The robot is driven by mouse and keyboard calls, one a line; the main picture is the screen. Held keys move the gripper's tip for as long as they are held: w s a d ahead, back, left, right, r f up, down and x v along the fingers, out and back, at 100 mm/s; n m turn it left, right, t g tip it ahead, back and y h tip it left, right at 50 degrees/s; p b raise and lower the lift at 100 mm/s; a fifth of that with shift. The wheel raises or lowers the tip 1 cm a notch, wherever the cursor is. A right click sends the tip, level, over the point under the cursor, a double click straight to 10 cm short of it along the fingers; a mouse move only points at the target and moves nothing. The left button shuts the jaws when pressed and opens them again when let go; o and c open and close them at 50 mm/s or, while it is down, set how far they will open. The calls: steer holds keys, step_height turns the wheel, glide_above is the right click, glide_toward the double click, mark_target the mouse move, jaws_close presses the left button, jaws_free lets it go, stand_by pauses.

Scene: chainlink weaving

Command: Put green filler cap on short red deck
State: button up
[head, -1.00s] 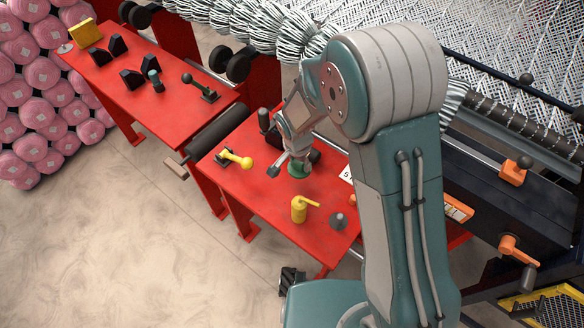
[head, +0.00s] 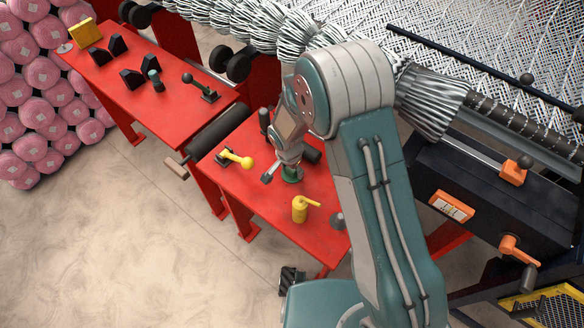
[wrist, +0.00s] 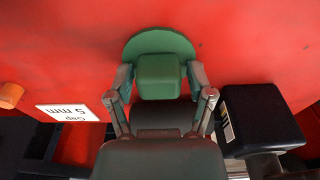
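The green filler cap (head: 292,175) is at the right-hand red deck (head: 262,204), below my gripper (head: 290,165). In the wrist view the cap (wrist: 160,76) has a round flange and a squarish knob, with my gripper's fingers (wrist: 160,82) closed against both sides of the knob. I cannot tell whether the flange touches the deck. Another red deck (head: 173,101) stands at the upper left. My arm hides part of the right-hand deck, so I cannot compare their lengths surely.
On the right-hand deck are a yellow oil can (head: 299,209), a yellow-handled lever (head: 236,158) and a grey knob (head: 337,220). Black blocks (head: 118,45), a lever (head: 201,87) and a yellow block (head: 84,32) stand on the left deck. A black roller (head: 215,131) lies between decks.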

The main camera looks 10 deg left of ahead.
mark_target(289, 177)
steer(key=shift+r, duration=0.1)
stand_by(0.3)
step_height(289, 177, up, 12)
steer(key=s, duration=0.1)
steer(key=shift+s+a, duration=0.15)
steer(key=shift+a, duration=0.25)
steer(key=s+d+r+n+t, duration=0.1)
steer(key=s+d+r, duration=0.2)
steer(key=d+r, duration=0.35)
steer(key=s+d+r+n+t+y, duration=0.1)
steer(key=s+d+r, duration=0.35)
steer(key=r, duration=0.25)
steer(key=s+d+r+n+t, duration=0.1)
steer(key=s+d+r+n, duration=0.1)
steer(key=d+r, duration=0.5)
steer(key=s+d+r+n, duration=0.1)
steer(key=s+d, duration=0.1)
steer(key=s, duration=0.3)
steer(key=s+d+r+n+t, duration=0.1)
steer(key=s+d+r, duration=0.1)
steer(key=s, duration=0.2)
steer(key=shift+s+d, duration=0.35)
steer(key=shift+s, duration=0.05)
steer(key=shift+c, duration=0.3)
